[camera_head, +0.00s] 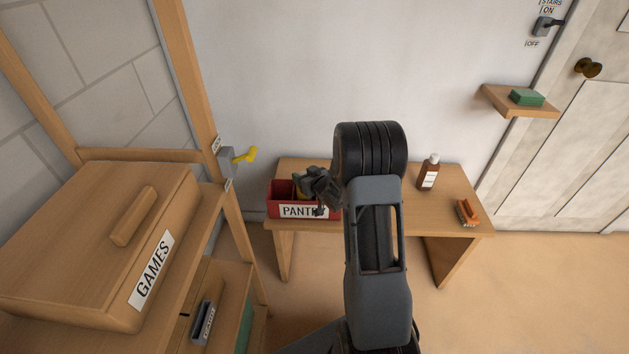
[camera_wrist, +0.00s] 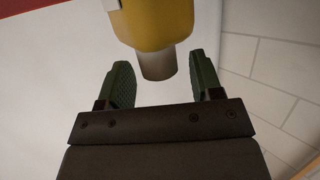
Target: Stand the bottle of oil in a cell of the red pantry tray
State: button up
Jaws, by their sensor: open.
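The red pantry tray (camera_head: 272,202), labelled "PANT…", stands on the wooden table at its left end. A yellow bottle, which looks like the oil, shows partly inside the tray (camera_head: 299,195), mostly hidden behind my gripper and the tray wall. In the wrist view its yellow body (camera_wrist: 155,22) and grey cap (camera_wrist: 157,66) show close up. My gripper (camera_head: 320,188) is over the right part of the tray. In the wrist view my gripper (camera_wrist: 164,82) is open, with one green finger on each side of the cap and gaps between. Whether the bottle's base rests in a cell is hidden.
A brown bottle (camera_head: 429,174) with a white label stands at the table's (camera_head: 455,190) right. An orange-and-dark brush-like thing (camera_head: 467,212) lies near the right front edge. A shelf with a games box (camera_head: 100,230) is at left. A small wall shelf (camera_head: 520,103) holds a green block.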

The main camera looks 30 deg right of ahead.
jog(key=p+v, duration=0.2)
jog(key=v, duration=0.9)
jog(key=s+a+r+g, duration=0.3)
jog(key=s+a+g, duration=0.1)
jog(key=s, duration=0.2)
jog(key=s+a+r+m+g+h, duration=0.1)
jog(key=s+a+r+g, duration=0.2)
jog(key=s+a, duration=0.2)
jog(key=s+a+r+g, duration=0.4)
jog(key=s, duration=0.3)
jog(key=shift+s+a+g+h, duration=0.2)
jog(key=shift+s+g+h, duration=0.1)
jog(key=shift+h, duration=0.1)
jog(key=shift+r, duration=0.1)
jog(key=w+p+v, duration=0.2)
jog(key=p+v, duration=0.8)
jog(key=w+r+p+v, duration=0.1)
jog(key=w+p+v, duration=0.2)
jog(key=p+v, duration=0.6)
notch_tip(320, 180, up, 2)
jog(key=shift+s+a+r+t+p, duration=0.1)
jog(key=shift+s+a+t+p, duration=0.15)
jog(key=shift+t+p, duration=0.15)
